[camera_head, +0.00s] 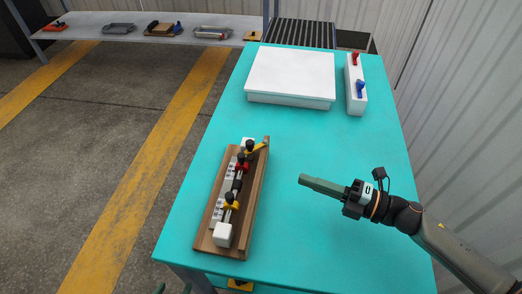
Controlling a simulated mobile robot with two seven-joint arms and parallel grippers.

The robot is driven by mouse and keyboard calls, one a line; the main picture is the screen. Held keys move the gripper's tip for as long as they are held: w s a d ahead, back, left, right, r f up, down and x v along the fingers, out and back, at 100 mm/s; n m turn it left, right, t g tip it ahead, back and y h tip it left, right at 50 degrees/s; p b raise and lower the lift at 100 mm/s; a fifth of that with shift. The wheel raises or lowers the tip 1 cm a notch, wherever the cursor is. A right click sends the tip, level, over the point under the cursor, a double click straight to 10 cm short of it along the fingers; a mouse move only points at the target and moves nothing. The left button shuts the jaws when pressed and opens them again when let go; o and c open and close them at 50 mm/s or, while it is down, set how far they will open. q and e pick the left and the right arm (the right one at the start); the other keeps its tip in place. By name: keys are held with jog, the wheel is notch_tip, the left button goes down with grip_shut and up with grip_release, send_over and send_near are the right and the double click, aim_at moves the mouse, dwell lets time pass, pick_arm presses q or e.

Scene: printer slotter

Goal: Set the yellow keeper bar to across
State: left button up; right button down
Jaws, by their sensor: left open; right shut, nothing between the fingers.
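A brown wooden fixture (258,190) lies lengthwise on the left part of the turquoise table. At its far end, a yellow bar (259,147) sticks out from a black knob (249,146), slanting up and right towards the fixture's right edge. A second yellow part (231,206) sits under a black knob near the fixture's near end. I cannot tell for sure which one is the keeper bar. My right gripper (302,180) is shut and empty over the table, right of the fixture and apart from it. My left gripper (173,289) barely shows at the bottom edge, open.
The fixture also carries a red part (241,167), a rod, pale labels and a white block (222,235). A white box (290,75) and a white strip with red and blue levers (356,100) stand at the back. The table's middle is clear. A shelf (150,22) holds several parts.

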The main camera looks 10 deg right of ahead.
aim_at(261, 162)
jog(key=shift+a, duration=0.1)
pick_arm(q)
jog(key=shift+r+p, duration=0.85)
pick_arm(e)
jog(key=shift+w+d+x, duration=0.3)
jog(key=shift+w+x, duration=0.1)
jog(key=shift+x, duration=1.7)
jog(key=shift+w+d+x, duration=0.3)
jog(key=shift+w+x, duration=0.1)
jog(key=shift+x, duration=1.75)
jog(key=shift+w+d+x, duration=0.3)
jog(key=shift+w+x, duration=0.1)
jog(key=shift+x, duration=1.7)
pick_arm(q)
jog(key=shift+w+a, duration=0.1)
jog(key=shift+a, duration=0.1)
pick_arm(e)
jog(key=shift+a+m+t+h, duration=0.2)
jog(key=shift+m+t+h, duration=0.1)
jog(key=shift+t, duration=0.1)
pick_arm(q)
jog(key=shift+w+a+r, duration=0.1)
jog(key=shift+a, duration=0.35)
